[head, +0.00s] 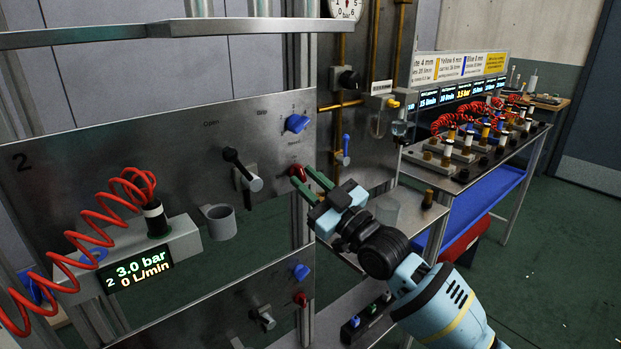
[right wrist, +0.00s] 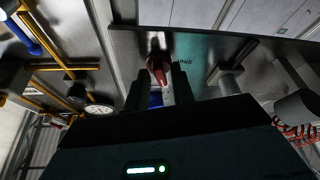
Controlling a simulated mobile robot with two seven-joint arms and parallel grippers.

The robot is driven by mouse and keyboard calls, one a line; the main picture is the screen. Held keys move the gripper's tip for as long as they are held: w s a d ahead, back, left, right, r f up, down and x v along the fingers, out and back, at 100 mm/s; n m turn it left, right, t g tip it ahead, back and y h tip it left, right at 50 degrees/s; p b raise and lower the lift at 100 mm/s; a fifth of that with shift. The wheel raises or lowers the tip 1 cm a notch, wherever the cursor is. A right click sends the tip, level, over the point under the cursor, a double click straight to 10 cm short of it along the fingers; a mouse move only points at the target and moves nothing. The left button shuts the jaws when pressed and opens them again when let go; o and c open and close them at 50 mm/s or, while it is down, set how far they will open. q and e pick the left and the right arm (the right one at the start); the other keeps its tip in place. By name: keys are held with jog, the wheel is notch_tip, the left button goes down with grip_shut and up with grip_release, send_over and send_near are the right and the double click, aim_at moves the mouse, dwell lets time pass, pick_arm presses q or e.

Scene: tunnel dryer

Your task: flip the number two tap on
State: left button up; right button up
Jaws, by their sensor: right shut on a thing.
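The steel panel (head: 75,170) marked with a large 2 stands at left and centre in the head view. A small red handle (head: 298,172) is at its right edge, below a blue knob (head: 297,123). My right gripper (head: 306,179), with green fingers, is at the red handle. In the right wrist view the red handle (right wrist: 157,61) shows between the two dark fingers (right wrist: 160,88), which are shut on it. The handle's exact angle is hard to tell. My left gripper is not in view.
A black lever (head: 238,164) and a grey cup (head: 220,222) are on the same panel. A display (head: 137,269) reads 3.0 bar and 0 L/min. Below, another panel has a blue knob (head: 301,271). A bench with red coiled hoses (head: 455,122) is at right, with open green floor beside it.

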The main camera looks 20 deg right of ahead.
jog(key=m, duration=0.1)
jog(key=m+t+h+p, duration=0.1)
jog(key=m, duration=0.1)
jog(key=shift+s+a+r, duration=0.1)
jog(key=shift+a+r, duration=0.05)
jog(key=shift+r, duration=0.25)
jog(key=m, duration=0.1)
jog(key=m+h+p, duration=0.1)
jog(key=shift+f+m, duration=0.25)
jog(key=shift+m, duration=0.05)
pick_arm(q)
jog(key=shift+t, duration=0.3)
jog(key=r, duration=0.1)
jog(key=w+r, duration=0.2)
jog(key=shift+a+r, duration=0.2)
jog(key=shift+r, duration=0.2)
pick_arm(e)
jog(key=shift+f, duration=0.15)
jog(key=o, duration=0.7)
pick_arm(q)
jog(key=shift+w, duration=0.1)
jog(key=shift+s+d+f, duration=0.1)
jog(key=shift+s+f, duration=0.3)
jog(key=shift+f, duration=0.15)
pick_arm(e)
jog(key=v, duration=0.7)
jog(key=shift+s+f, duration=0.2)
jog(key=shift+s, duration=0.15)
